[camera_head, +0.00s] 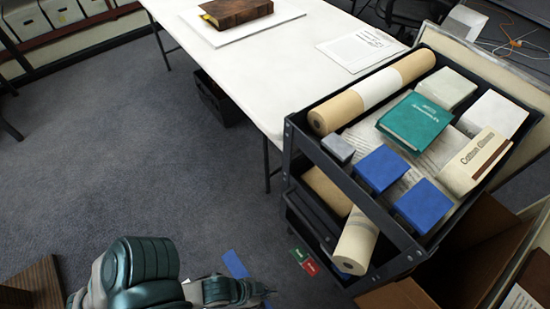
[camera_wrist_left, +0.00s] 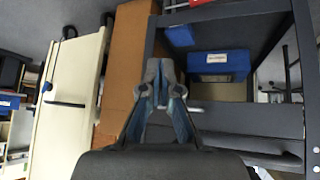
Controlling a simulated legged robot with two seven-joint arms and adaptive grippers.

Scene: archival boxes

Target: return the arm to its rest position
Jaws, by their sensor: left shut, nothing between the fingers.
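My left arm (camera_head: 140,275) comes in at the bottom of the head view, low over the grey carpet. My left gripper (camera_head: 262,292) points right, to the left of the dark cart and apart from it in that view. In the left wrist view the fingers of my left gripper (camera_wrist_left: 160,72) are together with nothing between them. My right gripper is in neither view.
A dark cart (camera_head: 330,178) holds paper rolls, blue boxes (camera_head: 382,167) and a teal book (camera_head: 415,122). A white table (camera_head: 235,75) bears a brown book (camera_head: 236,12). Cardboard (camera_head: 400,296) stands at the lower right. Carpet (camera_head: 90,160) at left is clear.

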